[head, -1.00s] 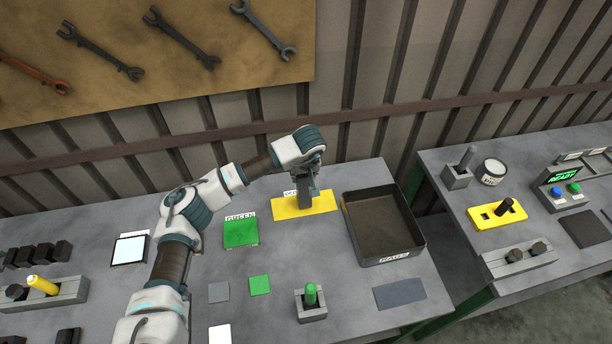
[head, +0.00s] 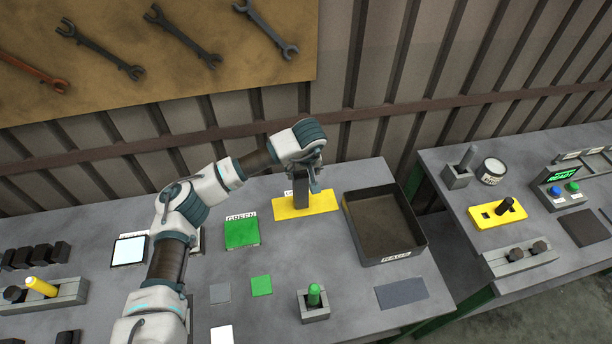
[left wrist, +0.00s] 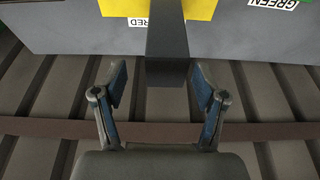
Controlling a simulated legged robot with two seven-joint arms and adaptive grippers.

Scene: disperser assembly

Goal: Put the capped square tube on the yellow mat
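The dark grey square tube (head: 301,191) stands upright on the yellow mat (head: 327,206). In the left wrist view the tube (left wrist: 167,42) comes toward me from the yellow mat (left wrist: 116,7), and its near end lies between the spread fingers. My left gripper (head: 316,180) is just right of the tube's upper part in the head view. In the left wrist view the gripper (left wrist: 159,78) is open, with gaps between both fingers and the tube. I cannot make out a cap on the tube. My right gripper is out of view.
A dark open tray (head: 420,240) stands right of the yellow mat. A green mat (head: 241,233) lies to its left. A small holder with a green peg (head: 314,296) stands in front. A second table (head: 450,165) is to the right, across a gap.

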